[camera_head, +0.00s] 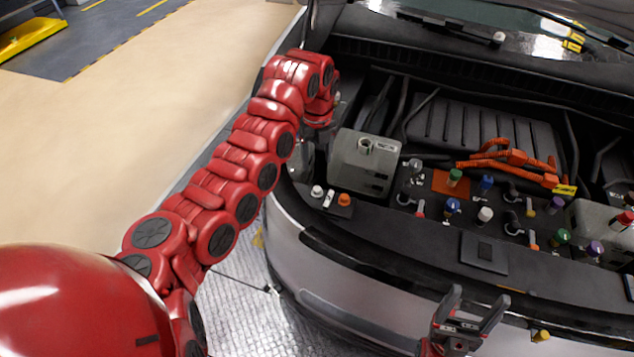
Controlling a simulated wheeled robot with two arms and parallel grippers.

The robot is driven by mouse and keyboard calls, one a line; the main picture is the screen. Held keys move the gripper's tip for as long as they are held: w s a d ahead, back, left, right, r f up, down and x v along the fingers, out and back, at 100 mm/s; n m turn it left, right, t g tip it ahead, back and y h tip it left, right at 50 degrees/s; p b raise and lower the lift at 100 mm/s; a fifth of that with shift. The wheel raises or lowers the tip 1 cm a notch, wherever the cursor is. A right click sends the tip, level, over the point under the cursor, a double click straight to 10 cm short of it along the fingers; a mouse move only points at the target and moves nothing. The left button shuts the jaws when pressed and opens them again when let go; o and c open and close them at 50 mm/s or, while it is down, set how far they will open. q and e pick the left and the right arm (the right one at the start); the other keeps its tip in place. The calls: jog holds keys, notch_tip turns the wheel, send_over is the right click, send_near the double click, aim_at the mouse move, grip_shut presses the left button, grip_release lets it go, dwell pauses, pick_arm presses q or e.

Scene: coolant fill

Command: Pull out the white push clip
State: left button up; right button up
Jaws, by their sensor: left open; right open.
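Two small white pieces could be the white push clip. One white round-topped piece (317,191) stands at the left end of the black front panel, close to an orange one. Another white-topped piece (485,215) stands among the coloured caps in the middle. I cannot tell which is the clip. My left gripper (319,120) is at the end of the red arm, above the left edge of the engine bay and apart from both pieces. Its fingers are mostly hidden by the wrist. My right gripper (471,312) is open and empty in front of the bumper, below the panel.
The raised hood edge is at the back. The floor (90,160) at left is clear.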

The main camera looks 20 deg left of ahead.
aim_at(317, 188)
pick_arm(q)
notch_tip(317, 188, down, 10)
jog(key=p, duration=0.3)
jog(key=shift+r, duration=0.1)
jog(key=shift+f, duration=0.75)
grip_shut()
jog(key=shift+w+r+p, duration=0.1)
jog(key=shift+r+p, duration=0.1)
jog(key=shift+p, duration=0.1)
jog(key=shift+r, duration=0.1)
